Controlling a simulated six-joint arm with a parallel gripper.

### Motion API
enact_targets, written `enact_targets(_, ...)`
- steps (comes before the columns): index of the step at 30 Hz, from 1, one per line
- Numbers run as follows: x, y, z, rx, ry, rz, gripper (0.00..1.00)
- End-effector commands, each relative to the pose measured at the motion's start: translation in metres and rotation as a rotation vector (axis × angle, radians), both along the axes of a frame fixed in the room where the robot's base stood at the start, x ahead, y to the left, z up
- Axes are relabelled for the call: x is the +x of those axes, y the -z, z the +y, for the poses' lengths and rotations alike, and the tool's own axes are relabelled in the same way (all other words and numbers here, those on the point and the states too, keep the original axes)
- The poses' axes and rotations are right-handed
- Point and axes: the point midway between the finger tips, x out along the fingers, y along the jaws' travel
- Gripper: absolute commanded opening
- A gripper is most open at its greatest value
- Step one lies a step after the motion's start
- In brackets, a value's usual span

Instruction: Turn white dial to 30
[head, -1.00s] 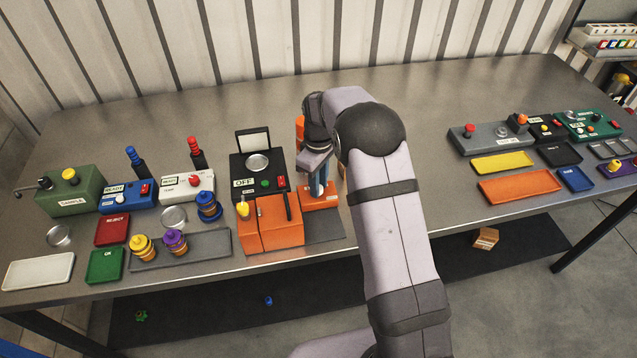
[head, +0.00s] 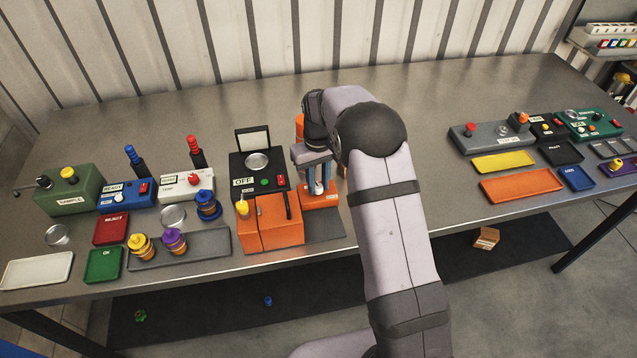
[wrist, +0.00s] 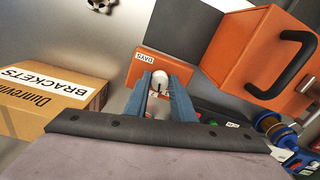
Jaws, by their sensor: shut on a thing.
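The white dial (wrist: 159,78) sits on a small orange box (wrist: 138,68) labelled DAYS. In the head view, the white dial (head: 318,189) and its orange box (head: 322,202) show below my wrist. My gripper (wrist: 160,90) points down at the box, with its two blue-grey fingers on either side of the dial, shut on it. In the head view, my gripper (head: 318,185) stands over the box. A dark mark shows on the dial's edge between the fingers. The scale is mostly hidden, and I cannot read which number the dial points at.
A larger orange cabinet (head: 279,221) with a black handle stands close on the left. A black unit (head: 258,180) labelled OFF is behind it. A cardboard box (wrist: 50,95) labelled BRACKETS lies close by in the wrist view.

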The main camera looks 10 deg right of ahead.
Motion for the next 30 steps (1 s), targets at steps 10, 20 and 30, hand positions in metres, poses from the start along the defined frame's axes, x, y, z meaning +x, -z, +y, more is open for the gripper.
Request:
enact_targets(10, 0.0010, -0.0013, 0.0008, 0.000, 0.327, -0.004, 0.00)
enact_targets(20, 0.0014, -0.0017, 0.0013, 0.000, 0.628, -0.004, 0.00)
enact_targets(30, 0.0019, -0.0021, 0.0016, 0.001, 0.839, -0.004, 0.00)
